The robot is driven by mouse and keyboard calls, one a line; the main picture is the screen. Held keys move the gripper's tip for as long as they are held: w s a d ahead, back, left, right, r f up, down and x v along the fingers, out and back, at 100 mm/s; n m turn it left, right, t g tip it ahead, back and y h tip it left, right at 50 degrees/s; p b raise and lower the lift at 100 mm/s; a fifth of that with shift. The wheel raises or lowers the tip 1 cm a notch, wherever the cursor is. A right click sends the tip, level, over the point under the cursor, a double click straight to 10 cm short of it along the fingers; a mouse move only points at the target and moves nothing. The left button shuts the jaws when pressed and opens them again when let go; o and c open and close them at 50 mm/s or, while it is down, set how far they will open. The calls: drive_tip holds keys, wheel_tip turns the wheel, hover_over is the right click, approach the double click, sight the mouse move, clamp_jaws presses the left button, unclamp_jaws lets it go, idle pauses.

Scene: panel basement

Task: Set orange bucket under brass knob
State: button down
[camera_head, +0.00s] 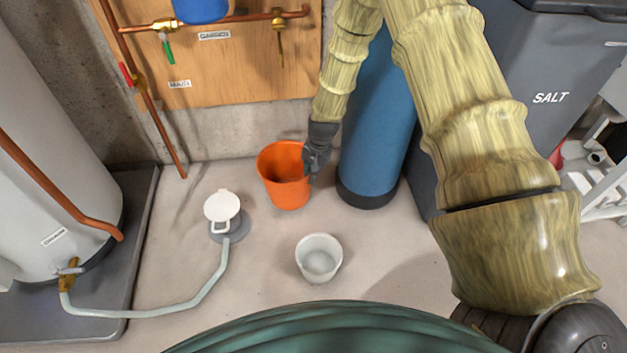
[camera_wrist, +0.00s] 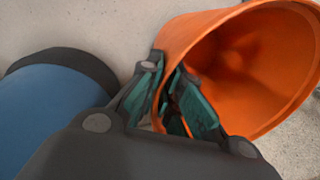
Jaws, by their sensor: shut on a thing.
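The orange bucket (camera_head: 283,180) is at the foot of the wall below the wooden panel, mouth up and looking empty. My gripper (camera_head: 308,170) is at its right side, shut on the bucket's wall near the rim. In the wrist view, the fingers (camera_wrist: 180,100) clasp the wall of the bucket (camera_wrist: 235,60), one finger inside it. I cannot tell whether its base touches the floor. A brass fitting (camera_head: 278,24) with a thin hanging stem is on the copper pipe above the bucket; I cannot tell for sure that it is the brass knob.
A blue cylinder (camera_head: 378,125) stands right of my gripper, beside a grey salt bin (camera_head: 550,75). A white tub (camera_head: 319,260) and a white-lidded floor drain (camera_head: 222,207) are in front of the bucket. A hose (camera_head: 150,312) runs from the tank (camera_head: 45,190) to the drain.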

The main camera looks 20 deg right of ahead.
drive_tip(key=shift+w+d+f+b, duration=0.15)
drive_tip(key=shift+w+d+b, duration=0.2)
drive_tip(key=shift+w+d, duration=0.55)
wheel_tip(320, 180, down, 3)
drive_tip(key=b, duration=0.2)
drive_tip(key=shift+f+b, duration=0.2)
drive_tip(key=shift+b, duration=0.2)
drive_tip(key=c, duration=1.6)
unclamp_jaws()
drive_tip(key=shift+f, duration=0.1)
drive_tip(key=shift+c, duration=0.2)
wheel_tip(320, 180, up, 12)
drive_tip(key=s+d+p, duration=0.1)
drive_tip(key=p, duration=0.6)
drive_tip(key=shift+s+d, duration=0.15)
drive_tip(key=shift+s, duration=0.1)
